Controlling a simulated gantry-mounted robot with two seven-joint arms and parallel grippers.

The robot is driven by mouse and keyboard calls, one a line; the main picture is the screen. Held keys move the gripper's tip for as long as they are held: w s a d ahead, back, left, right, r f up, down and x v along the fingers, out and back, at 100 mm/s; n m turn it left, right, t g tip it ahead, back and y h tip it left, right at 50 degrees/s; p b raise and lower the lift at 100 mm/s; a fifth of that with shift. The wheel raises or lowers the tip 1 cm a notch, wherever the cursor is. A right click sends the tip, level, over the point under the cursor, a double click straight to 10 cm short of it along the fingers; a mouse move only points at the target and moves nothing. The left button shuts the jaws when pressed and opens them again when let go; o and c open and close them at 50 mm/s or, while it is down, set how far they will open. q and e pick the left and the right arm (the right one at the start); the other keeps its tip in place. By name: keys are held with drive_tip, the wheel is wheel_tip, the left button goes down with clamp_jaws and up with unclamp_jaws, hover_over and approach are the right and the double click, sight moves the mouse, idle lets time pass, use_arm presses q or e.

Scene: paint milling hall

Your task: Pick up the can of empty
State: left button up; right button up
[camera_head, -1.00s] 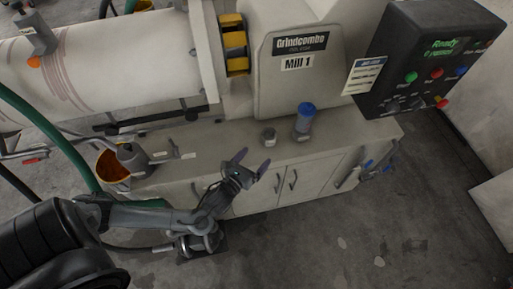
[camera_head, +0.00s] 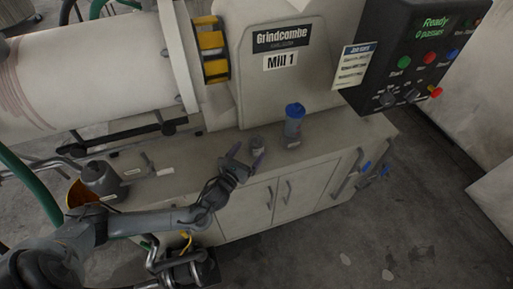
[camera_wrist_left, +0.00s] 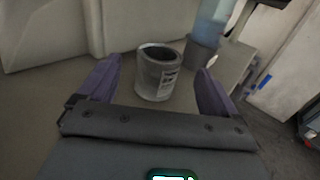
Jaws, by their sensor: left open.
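A small grey open-topped can (camera_head: 257,145) with a pale label stands upright on the cabinet top below the mill. In the left wrist view the can (camera_wrist_left: 157,74) stands between and just beyond the two purple fingers. Its label is too small to read. My left gripper (camera_head: 246,157) is open at the can, with one finger on each side; it also shows in the left wrist view (camera_wrist_left: 157,95). I cannot tell whether a finger touches the can. My right gripper is not in view.
A grey jug (camera_head: 98,178) and small tools are at the left of the cabinet top (camera_head: 185,150). The mill housing (camera_head: 280,70) rises behind. A control box (camera_head: 415,60) overhangs at the right.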

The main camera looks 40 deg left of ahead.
sight(252, 147)
use_arm(q)
drive_tip(key=shift+w+a+b, duration=0.25)
drive_tip(key=shift+w+b, duration=0.15)
drive_tip(key=shift+w, duration=0.95)
drive_tip(key=shift+w+a+b, duration=0.2)
drive_tip(key=shift+w+b, duration=0.15)
drive_tip(key=shift+w, duration=0.95)
drive_tip(key=c, duration=1)
drive_tip(key=shift+c, duration=0.2)
drive_tip(key=shift+r, duration=0.1)
